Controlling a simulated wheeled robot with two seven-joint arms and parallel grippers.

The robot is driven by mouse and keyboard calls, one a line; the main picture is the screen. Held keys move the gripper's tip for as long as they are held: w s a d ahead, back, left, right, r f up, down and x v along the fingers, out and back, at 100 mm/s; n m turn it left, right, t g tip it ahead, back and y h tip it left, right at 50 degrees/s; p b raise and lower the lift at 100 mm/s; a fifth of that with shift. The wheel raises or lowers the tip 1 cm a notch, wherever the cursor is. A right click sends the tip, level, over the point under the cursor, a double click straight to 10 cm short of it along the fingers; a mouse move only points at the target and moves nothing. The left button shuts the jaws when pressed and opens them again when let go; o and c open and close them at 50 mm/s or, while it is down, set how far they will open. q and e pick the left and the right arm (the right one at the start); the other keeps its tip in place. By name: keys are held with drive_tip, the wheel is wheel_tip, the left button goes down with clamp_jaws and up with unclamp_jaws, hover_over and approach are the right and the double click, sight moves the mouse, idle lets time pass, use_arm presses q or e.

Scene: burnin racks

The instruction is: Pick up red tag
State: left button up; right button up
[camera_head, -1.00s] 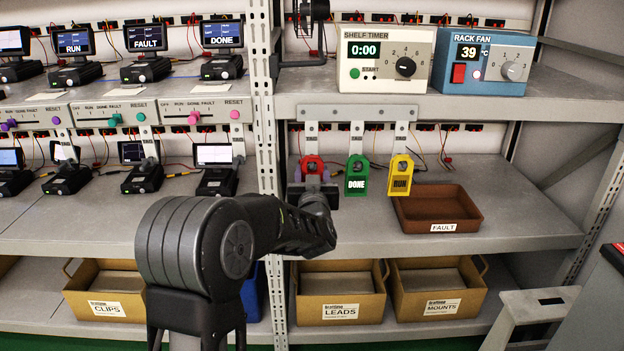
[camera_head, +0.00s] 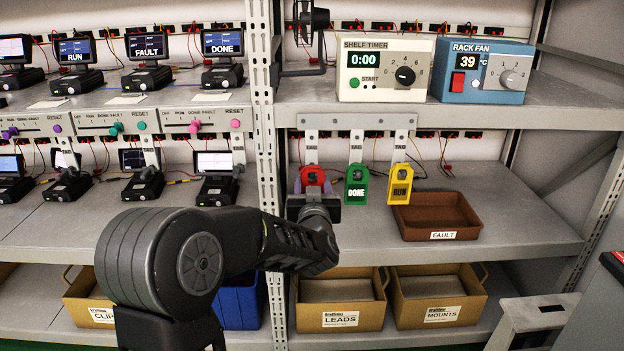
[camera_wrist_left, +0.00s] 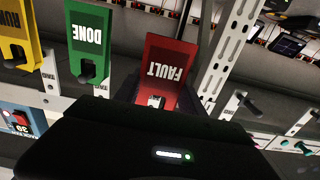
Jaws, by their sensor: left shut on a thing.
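The red tag (camera_head: 313,177) is at the left end of the tag row, below a hanger marked TAG. In the left wrist view the red tag (camera_wrist_left: 168,72) reads FAULT, upside down. My left gripper (camera_head: 313,199) is shut on the red tag's lower part; its fingers are mostly hidden by my wrist. Whether the tag is off its hook is hard to tell. The green DONE tag (camera_head: 356,184) and yellow RUN tag (camera_head: 400,184) hang to the right. My right gripper is not in view.
A brown FAULT tray (camera_head: 436,222) sits on the shelf to the right. An upright post (camera_head: 264,130) stands close left of the red tag. The shelf timer (camera_head: 384,68) and rack fan box (camera_head: 482,72) are above. Labelled bins (camera_head: 340,301) are below.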

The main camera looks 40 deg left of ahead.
use_arm(q)
drive_tip(key=p+v, duration=0.1)
drive_tip(key=v, duration=1.3)
drive_tip(key=shift+s+d, duration=0.15)
drive_tip(key=shift+r+p, duration=0.1)
drive_tip(key=shift+p, duration=0.2)
drive_tip(key=shift+r+p, duration=0.45)
drive_tip(key=shift+p, duration=0.05)
drive_tip(key=b+v, duration=0.7)
drive_tip(key=b, duration=0.3)
drive_tip(key=shift+s+d, duration=0.15)
idle(0.7)
